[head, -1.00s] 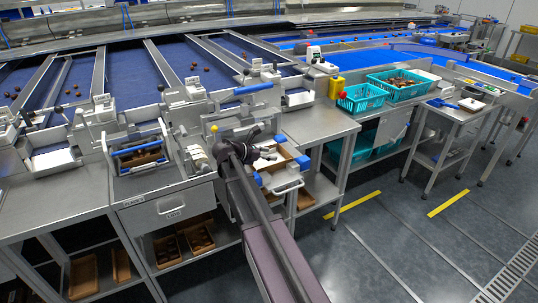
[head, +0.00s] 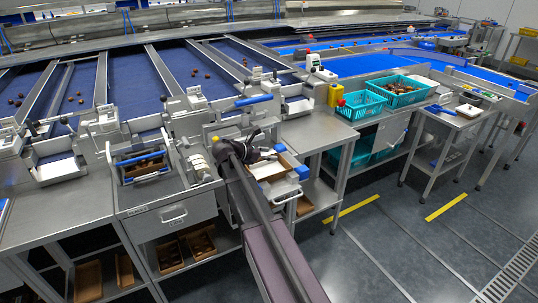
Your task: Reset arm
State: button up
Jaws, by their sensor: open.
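My arm reaches up from the bottom centre of the head view, over the front of the workbench. My gripper (head: 268,150) is a small dark shape at its end, above a brown-edged box with a white inside (head: 272,168). The gripper is open, and I see nothing held in it. The fingertips are small and dark, so their gap is hard to make out. Part of the box and bench front are hidden behind my arm.
Blue sorting lanes (head: 135,83) lie behind. The grey floor (head: 385,245) at the right is open.

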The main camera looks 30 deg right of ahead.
jog(key=shift+r+p, duration=1.85)
jog(key=shift+r, duration=0.2)
jog(key=s+a+f+m+y, duration=0.5)
jog(key=s+a+m+y, duration=0.1)
jog(key=s+a+m, duration=0.3)
jog(key=s+a+f+m+y, duration=0.6)
jog(key=s+a+m, duration=0.3)
jog(key=s+a, duration=0.3)
jog(key=shift+a+f+y, duration=0.3)
jog(key=shift+a+y, duration=0.4)
jog(key=shift+a, duration=0.05)
